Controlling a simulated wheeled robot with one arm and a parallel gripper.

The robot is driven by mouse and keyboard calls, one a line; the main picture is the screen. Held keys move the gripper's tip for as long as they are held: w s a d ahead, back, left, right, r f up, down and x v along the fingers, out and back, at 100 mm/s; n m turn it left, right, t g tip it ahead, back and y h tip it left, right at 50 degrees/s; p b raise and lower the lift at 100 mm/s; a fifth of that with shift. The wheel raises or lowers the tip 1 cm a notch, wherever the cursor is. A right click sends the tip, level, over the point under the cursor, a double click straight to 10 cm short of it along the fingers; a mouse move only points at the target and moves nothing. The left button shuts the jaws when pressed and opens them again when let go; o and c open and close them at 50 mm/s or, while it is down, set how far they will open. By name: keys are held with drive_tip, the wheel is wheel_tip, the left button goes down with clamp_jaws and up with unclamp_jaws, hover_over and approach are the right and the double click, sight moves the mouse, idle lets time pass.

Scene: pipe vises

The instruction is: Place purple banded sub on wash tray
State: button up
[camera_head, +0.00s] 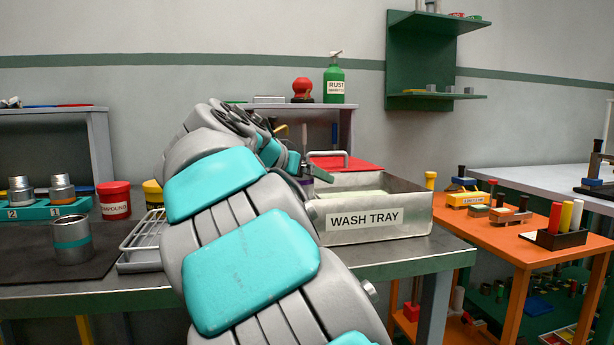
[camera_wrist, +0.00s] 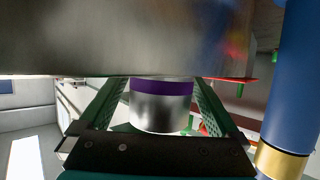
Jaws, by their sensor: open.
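The purple banded sub (camera_wrist: 160,105) is a short grey metal cylinder with a purple band, seen between my gripper's two green fingers in the wrist view. My gripper (camera_wrist: 152,95) is open, with a finger on either side of the sub. Whether either finger touches it is unclear. In the head view my gripper (camera_head: 312,172) is at the left end of the wash tray, partly behind my arm. The wash tray (camera_head: 420,212) is an open metal box with a white label, on the bench. What the sub rests on is hidden.
A wire rack (camera_head: 140,245) and a teal-banded sub (camera_head: 72,240) are left of my arm. A red pot (camera_head: 115,201) stands behind them. A red lid-like panel with a handle (camera_head: 345,163) is behind the tray. A large grey metal surface (camera_wrist: 130,35) fills the upper wrist view.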

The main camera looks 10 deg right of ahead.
drive_tip(key=shift+r+p, duration=0.3)
drive_tip(key=v, duration=1.2)
drive_tip(key=shift+f+b, duration=0.25)
drive_tip(key=shift+b, duration=0.2)
